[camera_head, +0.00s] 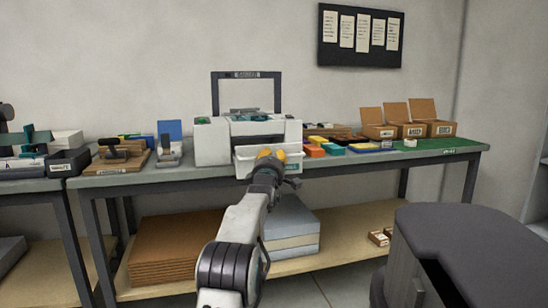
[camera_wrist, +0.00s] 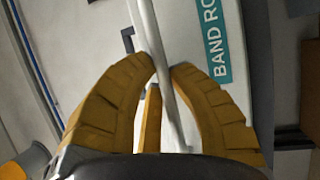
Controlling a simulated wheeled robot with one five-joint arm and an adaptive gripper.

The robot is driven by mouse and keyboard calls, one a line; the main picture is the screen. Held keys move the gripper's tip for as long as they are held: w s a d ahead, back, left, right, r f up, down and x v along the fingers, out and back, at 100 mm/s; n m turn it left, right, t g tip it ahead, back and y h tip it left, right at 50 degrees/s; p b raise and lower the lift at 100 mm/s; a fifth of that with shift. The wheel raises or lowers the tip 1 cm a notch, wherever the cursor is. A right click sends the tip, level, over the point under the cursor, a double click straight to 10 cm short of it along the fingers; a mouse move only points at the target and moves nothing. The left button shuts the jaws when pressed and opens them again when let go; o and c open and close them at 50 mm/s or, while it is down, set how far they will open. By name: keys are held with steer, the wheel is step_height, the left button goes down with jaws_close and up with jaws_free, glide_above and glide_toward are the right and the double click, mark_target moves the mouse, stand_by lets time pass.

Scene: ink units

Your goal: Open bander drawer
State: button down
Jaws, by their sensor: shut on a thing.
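The bander (camera_head: 212,145) is a white machine with a dark arch on top, standing on the workbench. Its white drawer (camera_head: 242,163) is at the lower front and appears to stand out from the body, with a dark opening above it. My gripper (camera_head: 270,154), with yellow fingers, is at the drawer front. In the wrist view my gripper (camera_wrist: 162,75) is shut around a thin white handle bar (camera_wrist: 146,28). A teal label reading "BAND RO…" (camera_wrist: 222,45) is on the white drawer front beside the bar. The fingers hide part of the handle.
The workbench (camera_head: 190,180) carries a stamp on a wooden base (camera_head: 118,155) at left. Coloured boxes (camera_head: 333,149) and open brown boxes (camera_head: 410,130) stand at right. Stacked sheets (camera_head: 165,250) lie on the lower shelf. A dark rounded surface (camera_head: 465,240) is at front right.

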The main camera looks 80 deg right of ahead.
steer(key=shift+w, duration=0.15)
steer(key=c, duration=1.5)
jaws_free()
steer(key=o, duration=0.4)
steer(key=shift+a, duration=0.1)
steer(key=shift+a+f, duration=0.35)
steer(key=shift+a, duration=1.6)
steer(key=shift+a+f, duration=0.35)
steer(key=shift+a, duration=1.55)
steer(key=shift+a+f, duration=0.35)
steer(key=shift+a, duration=1.6)
steer(key=shift+w, duration=0.1)
